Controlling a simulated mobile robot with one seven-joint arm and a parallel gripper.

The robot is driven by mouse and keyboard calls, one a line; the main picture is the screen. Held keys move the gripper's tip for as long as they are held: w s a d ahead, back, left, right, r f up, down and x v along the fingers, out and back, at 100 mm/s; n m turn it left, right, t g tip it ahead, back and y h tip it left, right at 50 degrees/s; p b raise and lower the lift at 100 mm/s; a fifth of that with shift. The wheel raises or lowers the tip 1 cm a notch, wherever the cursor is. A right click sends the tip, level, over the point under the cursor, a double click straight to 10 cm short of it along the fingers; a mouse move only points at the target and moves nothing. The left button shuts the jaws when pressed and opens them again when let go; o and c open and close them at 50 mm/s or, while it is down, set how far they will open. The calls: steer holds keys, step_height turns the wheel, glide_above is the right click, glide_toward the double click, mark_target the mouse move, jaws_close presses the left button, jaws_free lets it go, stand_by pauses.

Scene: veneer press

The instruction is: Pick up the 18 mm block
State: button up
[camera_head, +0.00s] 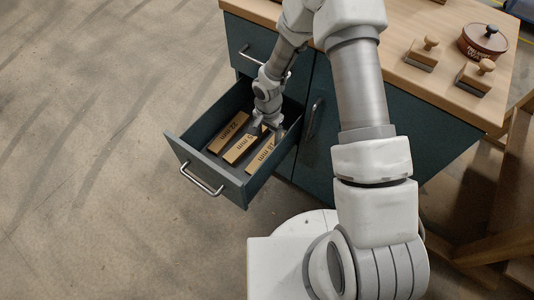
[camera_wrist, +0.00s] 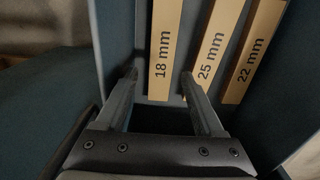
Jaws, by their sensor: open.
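The 18 mm block (camera_head: 263,156) is a flat wooden bar lying in the open drawer (camera_head: 235,181), the rightmost of three blocks in the head view. In the wrist view the 18 mm block (camera_wrist: 163,55) is the leftmost, its label end towards me. My gripper (camera_wrist: 158,78) is open and empty, with one finger on each side of the line of this block. The right finger lies close to the 25 mm block (camera_wrist: 213,48). In the head view my gripper (camera_head: 268,128) is inside the drawer and hides part of the blocks. I cannot tell the height of the fingertips.
The 22 mm block (camera_wrist: 255,50) lies beyond the 25 mm one. The drawer walls stand close around the blocks. The wooden worktop (camera_head: 455,82) above carries two wooden-handled blocks (camera_head: 424,53) and a round brown pot (camera_head: 482,42). Floor left of the drawer is clear.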

mark_target(267, 152)
steer(key=f+b, duration=0.3)
steer(key=f, duration=0.5)
steer(key=shift+a+f, duration=0.2)
jaws_close()
